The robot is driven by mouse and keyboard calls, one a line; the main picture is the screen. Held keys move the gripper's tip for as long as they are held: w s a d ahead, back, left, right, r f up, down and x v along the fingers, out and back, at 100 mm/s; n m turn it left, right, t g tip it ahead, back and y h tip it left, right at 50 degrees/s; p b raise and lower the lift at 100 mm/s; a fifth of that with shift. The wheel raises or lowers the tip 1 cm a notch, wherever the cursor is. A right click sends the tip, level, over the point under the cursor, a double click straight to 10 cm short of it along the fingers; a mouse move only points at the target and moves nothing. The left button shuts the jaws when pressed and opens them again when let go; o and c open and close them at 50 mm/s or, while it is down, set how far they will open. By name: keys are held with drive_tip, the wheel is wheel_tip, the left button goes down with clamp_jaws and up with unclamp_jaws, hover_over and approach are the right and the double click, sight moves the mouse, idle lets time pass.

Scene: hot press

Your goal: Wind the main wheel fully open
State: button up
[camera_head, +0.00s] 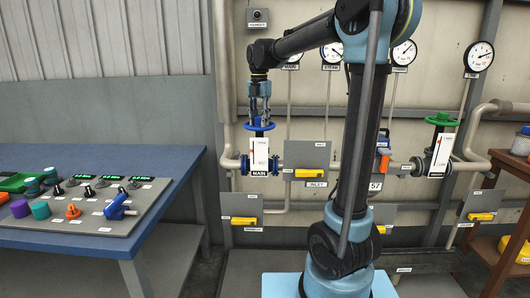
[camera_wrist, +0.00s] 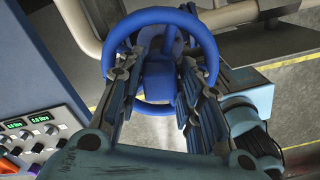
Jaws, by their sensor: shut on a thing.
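The main wheel is a blue handwheel (camera_head: 259,125) on top of the valve with the "MAIN" label (camera_head: 259,173), left of centre in the head view. My gripper (camera_head: 260,112) points straight down at it from above. In the wrist view the blue wheel (camera_wrist: 160,14) shows as a ring with a hub in the middle. The two fingers of my gripper (camera_wrist: 160,75) reach down on either side of the hub, shut on the wheel. A white scale plate (camera_head: 260,151) stands on the front of the valve. Its reading is too small to tell.
A blue bench (camera_head: 150,160) with a control panel (camera_head: 90,215) of knobs and a blue lever stands at left. A green handwheel (camera_head: 441,119) is further right. Gauges (camera_head: 479,56) hang on the wall.

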drive_tip(key=shift+s, duration=0.1)
drive_tip(key=n, duration=0.4)
drive_tip(key=shift+n, duration=0.4)
drive_tip(key=n, duration=0.4)
drive_tip(key=o, duration=0.9)
